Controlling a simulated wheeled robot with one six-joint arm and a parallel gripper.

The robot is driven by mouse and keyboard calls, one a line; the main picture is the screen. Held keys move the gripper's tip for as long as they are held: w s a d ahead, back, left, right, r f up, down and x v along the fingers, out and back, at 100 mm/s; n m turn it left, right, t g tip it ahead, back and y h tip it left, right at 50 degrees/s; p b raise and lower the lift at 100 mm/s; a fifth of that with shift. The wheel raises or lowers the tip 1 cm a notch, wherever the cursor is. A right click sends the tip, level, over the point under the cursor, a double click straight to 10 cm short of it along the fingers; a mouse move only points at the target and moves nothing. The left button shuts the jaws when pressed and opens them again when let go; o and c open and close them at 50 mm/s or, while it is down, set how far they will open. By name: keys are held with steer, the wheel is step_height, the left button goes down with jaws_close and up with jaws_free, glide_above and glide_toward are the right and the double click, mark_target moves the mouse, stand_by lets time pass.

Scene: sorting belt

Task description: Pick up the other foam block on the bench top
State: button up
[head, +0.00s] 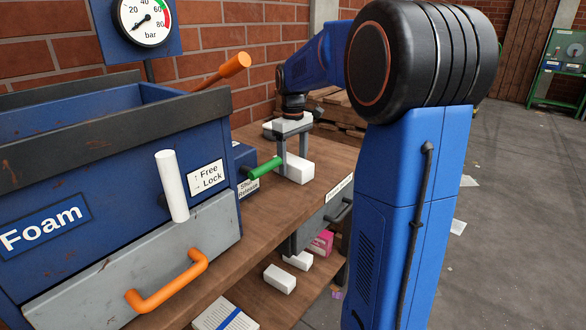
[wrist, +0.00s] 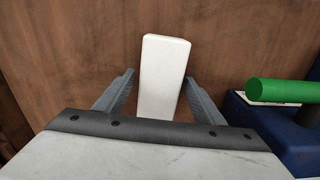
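A white foam block (head: 298,169) lies on the wooden bench top (head: 262,212), just right of the green handle. My gripper (head: 291,158) points down over this block, its two grey fingers apart. In the wrist view the block (wrist: 164,75) stands between the open fingers of my gripper (wrist: 159,77), with a gap visible on each side. The near end of the block is hidden behind my gripper body. No other foam block shows on the visible bench top.
A green handle (head: 266,168) sits close left of the block. The blue Foam bin (head: 120,140), with a white lever (head: 171,187) and orange handle (head: 168,283), fills the left. Below, two white blocks (head: 279,279) (head: 298,261) and a pink box (head: 320,243) lie on a shelf.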

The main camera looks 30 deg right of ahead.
steer(key=c, duration=0.8)
